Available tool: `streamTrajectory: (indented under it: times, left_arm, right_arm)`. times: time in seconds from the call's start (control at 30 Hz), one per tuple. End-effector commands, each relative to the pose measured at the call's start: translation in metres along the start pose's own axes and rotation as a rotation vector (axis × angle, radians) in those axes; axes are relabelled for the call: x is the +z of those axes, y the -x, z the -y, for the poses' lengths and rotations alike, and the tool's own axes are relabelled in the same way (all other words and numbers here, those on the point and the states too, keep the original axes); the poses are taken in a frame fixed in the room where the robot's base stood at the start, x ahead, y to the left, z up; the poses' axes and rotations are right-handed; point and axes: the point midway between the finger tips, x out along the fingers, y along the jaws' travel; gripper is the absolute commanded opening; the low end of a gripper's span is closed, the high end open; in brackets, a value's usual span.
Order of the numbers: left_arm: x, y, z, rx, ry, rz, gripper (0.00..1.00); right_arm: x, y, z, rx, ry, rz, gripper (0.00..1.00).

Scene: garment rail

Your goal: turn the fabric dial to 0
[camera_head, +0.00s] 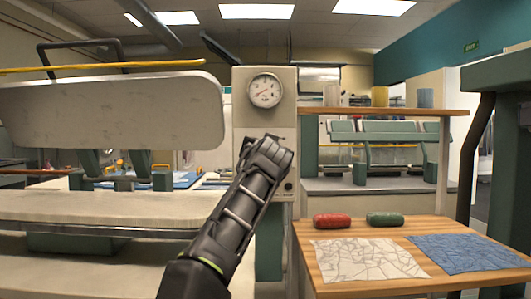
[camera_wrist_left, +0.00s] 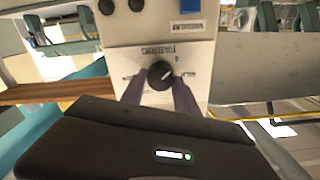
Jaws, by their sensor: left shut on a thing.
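The fabric dial (camera_wrist_left: 160,75) is a round black knob with a pale pointer mark on a cream panel. In the head view my left gripper (camera_head: 270,150) is against the front of the control column (camera_head: 247,122) and hides the dial. My right gripper is not in view.
A round gauge (camera_head: 265,90) is above my gripper on the column. A pressing machine with a raised pad (camera_head: 115,110) stands at left. At right, a wooden table (camera_head: 305,262) holds a red roll (camera_head: 332,220), a green roll (camera_head: 385,219), a patterned cloth (camera_head: 366,260) and a blue cloth (camera_head: 470,252).

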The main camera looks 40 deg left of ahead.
Motion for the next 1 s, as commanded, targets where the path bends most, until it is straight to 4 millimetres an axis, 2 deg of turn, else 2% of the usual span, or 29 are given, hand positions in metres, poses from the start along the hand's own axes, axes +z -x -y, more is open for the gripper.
streamTrajectory:
  times: [0.33, 0.37, 0.6, 0.87, 1.0]
  left_arm:
    - [0.0016, -0.0005, -0.0003, -0.001, 0.001, 0.004, 0.00]
    - [0.0017, -0.0005, -0.0004, -0.001, 0.001, 0.004, 0.38]
    - [0.0010, -0.0003, -0.0002, 0.000, 0.001, 0.002, 0.58]
    - [0.0006, 0.0004, -0.0002, 0.000, 0.001, 0.001, 0.58]
    - [0.0016, 0.0083, -0.0008, 0.000, 0.001, -0.001, 0.58]
  right_arm:
    - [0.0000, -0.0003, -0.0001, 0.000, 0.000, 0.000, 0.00]
    - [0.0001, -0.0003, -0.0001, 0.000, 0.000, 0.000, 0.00]
    - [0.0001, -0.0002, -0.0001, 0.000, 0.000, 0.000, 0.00]
    - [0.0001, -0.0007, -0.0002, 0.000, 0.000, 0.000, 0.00]
    - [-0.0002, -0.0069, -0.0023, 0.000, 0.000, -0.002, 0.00]
